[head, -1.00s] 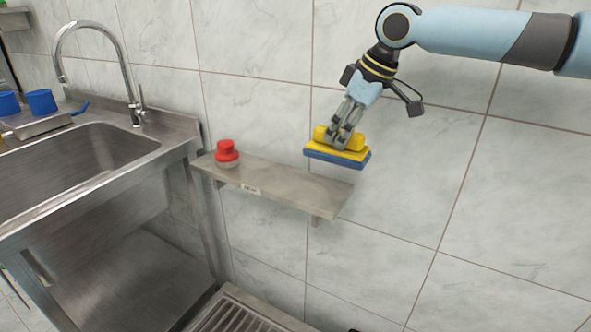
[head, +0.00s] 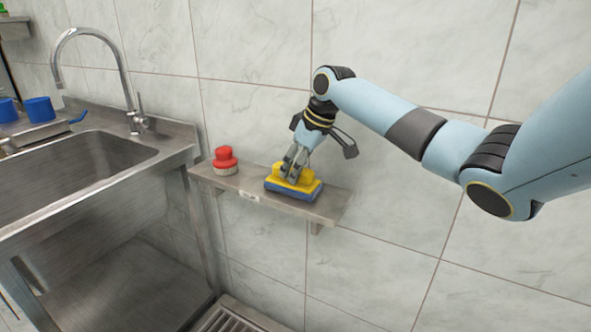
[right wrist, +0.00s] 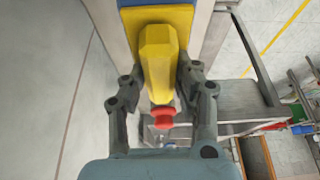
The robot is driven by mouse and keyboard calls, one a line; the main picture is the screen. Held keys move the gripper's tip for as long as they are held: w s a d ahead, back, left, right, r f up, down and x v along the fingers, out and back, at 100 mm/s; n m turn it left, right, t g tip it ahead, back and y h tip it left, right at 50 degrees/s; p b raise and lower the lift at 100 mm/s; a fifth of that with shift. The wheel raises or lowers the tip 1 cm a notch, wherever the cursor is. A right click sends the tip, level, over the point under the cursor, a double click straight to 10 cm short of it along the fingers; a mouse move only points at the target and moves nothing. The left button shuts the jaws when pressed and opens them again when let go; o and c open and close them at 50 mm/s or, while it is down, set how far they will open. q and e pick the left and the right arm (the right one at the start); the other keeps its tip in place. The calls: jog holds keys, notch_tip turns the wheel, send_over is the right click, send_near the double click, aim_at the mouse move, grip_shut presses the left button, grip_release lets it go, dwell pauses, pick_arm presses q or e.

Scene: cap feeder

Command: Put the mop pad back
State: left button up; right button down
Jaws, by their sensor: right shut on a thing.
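The mop pad (head: 308,190) is a yellow block with a yellow grip on top and a blue underside. In the head view it is at the middle of the steel wall shelf (head: 328,203), level and apparently resting on it. My right gripper (head: 293,172) is shut on its yellow grip from above. In the right wrist view the yellow grip (right wrist: 158,55) of the mop pad sits between the two fingers (right wrist: 160,82). The blue part (right wrist: 170,3) shows at the top edge. My left gripper is not in view.
A red-topped scrub brush (head: 225,160) stands on the shelf's left end. A steel sink (head: 80,170) with a tall tap (head: 130,95) is at the left, with blue cups (head: 40,108) behind it. The shelf's right end is bare. A floor grate (head: 232,318) lies below.

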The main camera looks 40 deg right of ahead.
jog(key=shift+f, duration=0.25)
jog(key=c, duration=1)
grip_release()
jog(key=v, duration=1.2)
jog(key=shift+p, duration=0.4)
jog(key=shift+r, duration=0.1)
